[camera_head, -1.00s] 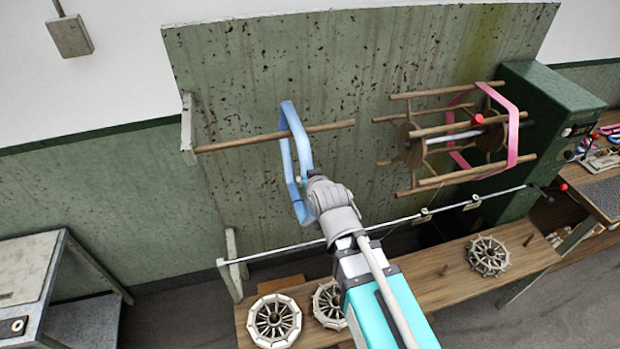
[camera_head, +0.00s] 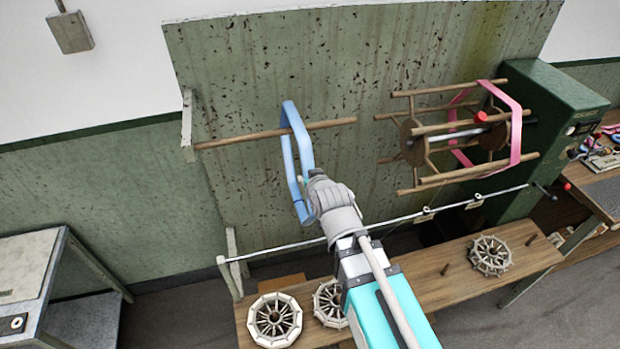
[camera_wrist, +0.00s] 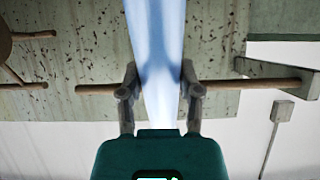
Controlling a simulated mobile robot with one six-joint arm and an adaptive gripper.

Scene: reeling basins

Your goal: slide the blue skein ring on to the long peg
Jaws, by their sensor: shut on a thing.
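The blue skein ring (camera_head: 304,150) stands upright, a tall narrow loop seen nearly edge-on. My gripper (camera_head: 304,186) is shut on its lower near side; in the wrist view my gripper (camera_wrist: 160,85) has one finger on each side of the blue band (camera_wrist: 155,40). The long peg (camera_head: 240,141) is a wooden rod running right from a pale bracket (camera_head: 188,125). The peg and the ring's upper half cross in the head view, with peg showing on both sides. In the wrist view the band hides the middle of the peg (camera_wrist: 105,89). I cannot tell surely whether the peg runs through the loop.
Right of the peg's free end is a wooden reel (camera_head: 440,130) carrying a pink skein (camera_head: 515,125), beside a green machine housing (camera_head: 545,105). A thin metal rail (camera_head: 400,220) runs below, above a bench (camera_head: 400,285) with several spoked wheels. A stained green panel stands behind.

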